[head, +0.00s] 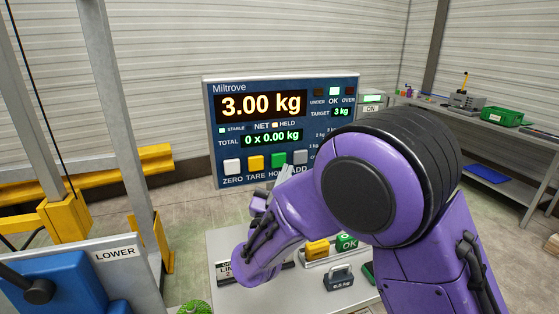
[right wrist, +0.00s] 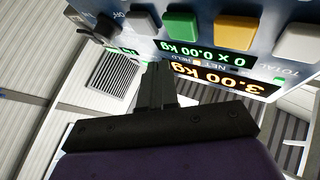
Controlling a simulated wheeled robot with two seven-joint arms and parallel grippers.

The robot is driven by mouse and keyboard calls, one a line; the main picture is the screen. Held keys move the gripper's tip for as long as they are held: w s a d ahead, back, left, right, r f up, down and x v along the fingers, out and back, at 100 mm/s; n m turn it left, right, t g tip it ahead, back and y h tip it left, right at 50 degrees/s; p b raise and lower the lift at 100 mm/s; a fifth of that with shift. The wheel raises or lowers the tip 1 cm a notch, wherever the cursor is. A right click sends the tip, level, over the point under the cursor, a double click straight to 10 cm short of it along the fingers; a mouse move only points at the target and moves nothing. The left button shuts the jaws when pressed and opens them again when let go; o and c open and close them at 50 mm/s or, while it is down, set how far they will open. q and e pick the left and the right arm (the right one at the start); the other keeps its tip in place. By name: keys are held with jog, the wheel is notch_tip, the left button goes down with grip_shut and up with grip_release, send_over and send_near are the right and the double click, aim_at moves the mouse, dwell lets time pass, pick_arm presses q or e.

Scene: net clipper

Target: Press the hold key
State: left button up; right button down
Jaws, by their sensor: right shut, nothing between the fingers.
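The Miltrove panel (head: 214,140) stands upright ahead, showing 3.00 kg, with a lit square beside HELD. The green hold key (head: 279,160) is in its bottom row, between the yellow tare key (head: 256,163) and the grey add key (head: 300,157). My right gripper (head: 286,172) is shut and empty, just below the green key, partly covering the labels. In the right wrist view the panel is upside down; the shut fingertips (right wrist: 157,68) point toward the green key (right wrist: 182,26), with a gap in the picture. I cannot tell whether they touch. My left gripper is out of view.
A white key (head: 232,166) is leftmost on the panel. A blue machine (head: 60,280) with a LOWER sign is at left. A bench (head: 500,160) stands right.

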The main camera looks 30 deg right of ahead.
jog(key=shift+s+a, duration=0.15)
jog(key=shift+s, duration=0.55)
jog(key=shift+s+a, duration=0.15)
jog(key=shift+s, duration=0.5)
